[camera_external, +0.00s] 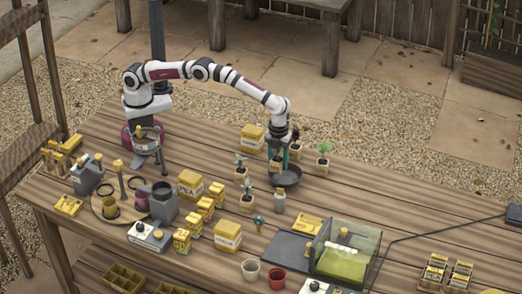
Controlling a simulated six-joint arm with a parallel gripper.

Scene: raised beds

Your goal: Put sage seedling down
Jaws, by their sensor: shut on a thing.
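My gripper (284,157), with teal fingers, points down over a dark round dish (290,180) at the back right of the table. It is shut on a small pale seedling pot (276,166), probably the sage seedling; its leaves are largely hidden by the gripper. The pot appears above the dish's left edge; I cannot tell whether it touches anything. Other potted seedlings stand close by: a grey-leaved one (240,171) to the left, another (247,199) in front, a dark red one (296,145) behind and a green one (323,160) to the right.
A small bottle (279,201) stands in front of the dish. A clear-walled box (345,250), a dark mat (286,248) and two cups (276,278) are nearer the front. The table right of the green seedling is mostly clear.

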